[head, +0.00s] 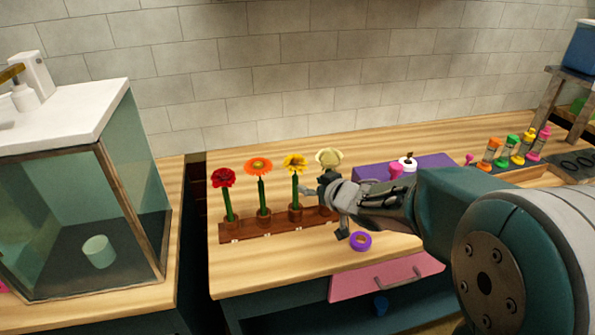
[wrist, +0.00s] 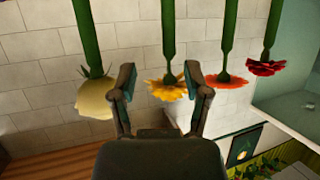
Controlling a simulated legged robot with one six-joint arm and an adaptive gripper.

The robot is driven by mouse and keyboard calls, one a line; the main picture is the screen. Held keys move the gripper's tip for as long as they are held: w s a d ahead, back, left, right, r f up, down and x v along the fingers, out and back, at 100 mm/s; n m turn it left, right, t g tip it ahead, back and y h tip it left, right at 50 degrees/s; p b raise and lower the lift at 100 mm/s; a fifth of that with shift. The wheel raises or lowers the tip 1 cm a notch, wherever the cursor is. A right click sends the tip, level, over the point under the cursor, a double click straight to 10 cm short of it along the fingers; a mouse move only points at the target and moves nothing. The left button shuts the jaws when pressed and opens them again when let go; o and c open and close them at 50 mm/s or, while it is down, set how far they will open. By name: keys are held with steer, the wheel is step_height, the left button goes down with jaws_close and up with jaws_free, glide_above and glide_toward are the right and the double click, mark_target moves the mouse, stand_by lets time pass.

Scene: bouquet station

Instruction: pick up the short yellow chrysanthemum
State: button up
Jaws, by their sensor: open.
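A yellow flower (head: 294,164) with a green stem stands upright in a holder on the wooden rack (head: 250,231). It matches the chrysanthemum best. My gripper (head: 325,203) is open, just right of its stem in the head view, and covers part of the rack's right end. In the wrist view, where the flowers hang upside down, the yellow flower (wrist: 167,85) shows between the two fingers of my gripper (wrist: 161,82). I see no contact, and cannot tell whether its stem is within the jaws.
A pale cream flower (head: 329,157) stands right of the yellow one, close behind my gripper. Orange (head: 258,165) and red (head: 222,178) flowers stand to the left. A purple tape roll (head: 361,241) lies below my gripper. The table's front left (head: 255,270) is clear.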

mark_target(296, 181)
steer(key=x, duration=0.3)
steer(key=a+x, duration=0.1)
steer(key=x, duration=0.1)
steer(key=shift+s+a, duration=0.1)
steer(key=shift+a, duration=0.1)
steer(key=shift+w+f, duration=0.15)
steer(key=shift+w, duration=0.3)
steer(key=shift+a, duration=0.35)
jaws_close()
steer(key=shift+d, duration=0.15)
